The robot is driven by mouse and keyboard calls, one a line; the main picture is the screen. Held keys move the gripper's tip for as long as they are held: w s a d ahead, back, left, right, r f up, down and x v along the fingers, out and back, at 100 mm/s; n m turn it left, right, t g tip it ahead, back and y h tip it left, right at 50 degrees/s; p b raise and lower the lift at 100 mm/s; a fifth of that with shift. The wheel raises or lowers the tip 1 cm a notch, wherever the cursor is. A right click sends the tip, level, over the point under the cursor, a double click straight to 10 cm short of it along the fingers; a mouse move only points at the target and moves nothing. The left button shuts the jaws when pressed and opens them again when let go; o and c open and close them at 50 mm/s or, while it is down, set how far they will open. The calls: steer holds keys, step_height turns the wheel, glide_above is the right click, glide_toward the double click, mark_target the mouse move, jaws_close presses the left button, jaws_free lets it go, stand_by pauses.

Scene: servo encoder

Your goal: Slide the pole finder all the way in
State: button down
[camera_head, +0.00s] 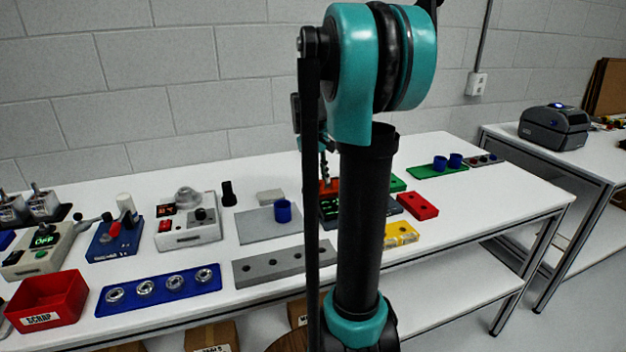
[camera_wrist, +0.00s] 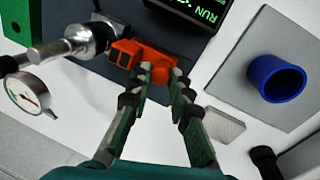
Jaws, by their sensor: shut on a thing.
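The orange piece, which I take to be the pole finder (camera_wrist: 127,52), sits beside a metal shaft and dark fitting (camera_wrist: 100,32) in the wrist view. My gripper (camera_wrist: 163,76) has its fingertips shut on the near right end of the orange piece. A silver cylinder (camera_wrist: 62,48) lies left of the fitting. In the head view the orange piece (camera_head: 328,186) shows small behind my arm, which hides most of the fixture. How deep the piece sits cannot be told.
A dial gauge (camera_wrist: 28,93) stands at left in the wrist view. A black display reading RUN (camera_wrist: 205,10) is behind. A blue cup (camera_wrist: 275,80) on a grey plate and a light grey block (camera_wrist: 224,125) are at right. A red scrap bin (camera_head: 47,300) stands front left.

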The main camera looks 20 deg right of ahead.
steer(key=shift+d, duration=0.5)
steer(key=c, duration=1.7)
jaws_free()
steer(key=shift+d, duration=0.1)
steer(key=r, duration=0.4)
steer(key=a+r, duration=0.1)
steer(key=r, duration=0.3)
steer(key=a+r, duration=0.1)
steer(key=r, duration=0.3)
steer(key=shift+s+a, duration=0.15)
steer(key=shift+s, duration=0.05)
steer(key=shift+f, duration=0.1)
